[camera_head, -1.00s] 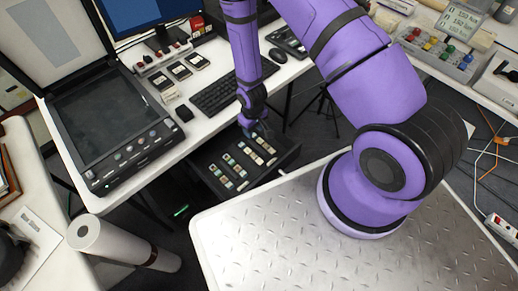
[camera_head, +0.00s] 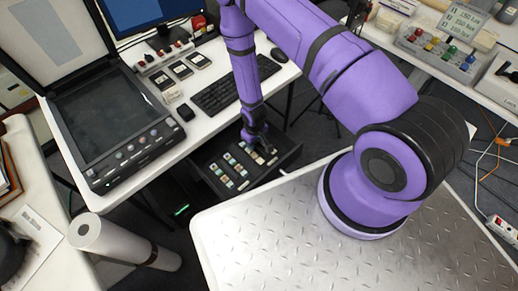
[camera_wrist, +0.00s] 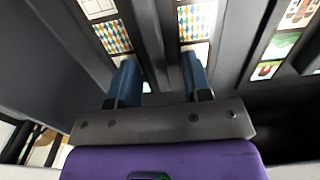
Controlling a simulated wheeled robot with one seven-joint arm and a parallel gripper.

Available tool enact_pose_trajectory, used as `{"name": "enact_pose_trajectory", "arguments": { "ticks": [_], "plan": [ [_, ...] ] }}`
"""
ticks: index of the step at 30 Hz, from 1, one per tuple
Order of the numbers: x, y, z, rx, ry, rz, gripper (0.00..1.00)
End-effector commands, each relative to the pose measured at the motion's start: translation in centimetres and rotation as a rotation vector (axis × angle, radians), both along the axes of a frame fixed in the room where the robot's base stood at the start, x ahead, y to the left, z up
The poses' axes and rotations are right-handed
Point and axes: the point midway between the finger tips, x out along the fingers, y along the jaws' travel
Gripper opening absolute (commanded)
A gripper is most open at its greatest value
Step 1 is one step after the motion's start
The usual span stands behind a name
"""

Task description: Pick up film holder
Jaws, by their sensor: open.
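Several dark strips with small coloured pictures, which look like film holders (camera_head: 236,166), lie in rows in an open dark drawer (camera_head: 213,184) under the desk. My gripper (camera_head: 262,150) is over the drawer's right part in the head view. In the wrist view my gripper (camera_wrist: 160,75) is open, its two blue fingertips apart and pointing down among the strips. One picture strip (camera_wrist: 112,35) lies by the left finger, another (camera_wrist: 194,25) by the right finger. A dark bar (camera_wrist: 150,40) runs between them. I cannot tell whether the fingers touch anything.
The desk above the drawer carries a flatbed scanner (camera_head: 115,120), a keyboard (camera_head: 216,95) and small dark devices (camera_head: 182,70). A white paper roll (camera_head: 125,244) stands at lower left.

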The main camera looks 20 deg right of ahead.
Motion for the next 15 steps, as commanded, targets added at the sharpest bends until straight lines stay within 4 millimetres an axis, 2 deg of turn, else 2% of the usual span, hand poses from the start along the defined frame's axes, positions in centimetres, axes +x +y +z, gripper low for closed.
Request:
{"name": "enact_pose_trajectory", "arguments": {
  "ticks": [7, 8, 13, 15],
  "plan": [
    [0.01, 0.01, -0.16, 0.0, 0.0, 0.0, 0.45],
    [0.0, 0.01, -0.16, 0.0, 0.0, 0.0, 0.4],
    [0.0, 0.01, -0.15, 0.0, 0.0, 0.0, 0.01],
    [-0.01, 0.01, -0.14, 0.0, 0.0, 0.0, 0.0]
  ]
}}
